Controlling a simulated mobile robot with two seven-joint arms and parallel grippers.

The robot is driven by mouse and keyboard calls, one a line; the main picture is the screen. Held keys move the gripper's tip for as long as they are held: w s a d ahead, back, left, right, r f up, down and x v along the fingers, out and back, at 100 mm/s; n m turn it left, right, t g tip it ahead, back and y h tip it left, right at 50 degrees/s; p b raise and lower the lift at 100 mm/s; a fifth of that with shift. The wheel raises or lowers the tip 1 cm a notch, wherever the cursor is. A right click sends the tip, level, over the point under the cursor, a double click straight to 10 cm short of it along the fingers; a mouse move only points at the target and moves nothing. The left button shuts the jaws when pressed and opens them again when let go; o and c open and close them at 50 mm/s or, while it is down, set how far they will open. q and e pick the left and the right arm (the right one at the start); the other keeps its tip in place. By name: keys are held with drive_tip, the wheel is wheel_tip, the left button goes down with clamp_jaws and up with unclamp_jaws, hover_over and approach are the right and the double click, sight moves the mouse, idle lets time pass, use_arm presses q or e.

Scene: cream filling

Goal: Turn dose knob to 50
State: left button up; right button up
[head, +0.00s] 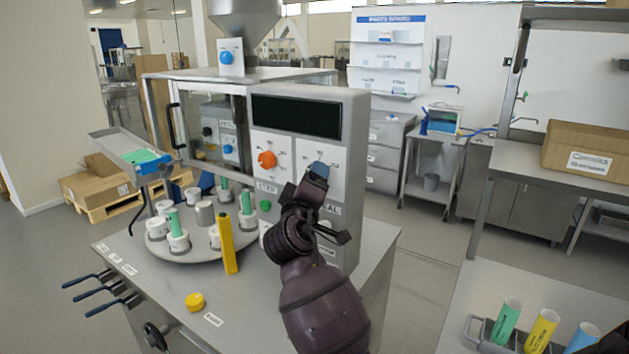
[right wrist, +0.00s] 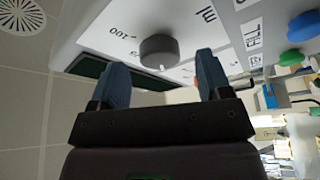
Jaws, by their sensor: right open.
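The filling machine's control panel (head: 336,155) faces me below a dark display. In the right wrist view a dark grey round knob (right wrist: 158,50) sits on the white panel face, with a printed 100 (right wrist: 120,31) to its left. I cannot read a setting on it. My right gripper (head: 318,172) is at the right half of the panel and hides that knob in the head view. In the wrist view the right gripper (right wrist: 161,76) is open, its blue fingertips spread to either side of the knob, with no clear contact.
An orange knob (head: 267,159) is left of my right gripper, with a green button (head: 265,205) below. A round turntable (head: 190,252) with cups and a yellow upright bar (head: 227,244) stands in front. A rack of coloured tubes (head: 482,332) is at lower right.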

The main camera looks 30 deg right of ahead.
drive_tip(key=b+v, duration=0.2)
drive_tip(key=v, duration=0.6)
drive_tip(key=shift+s+a, duration=0.25)
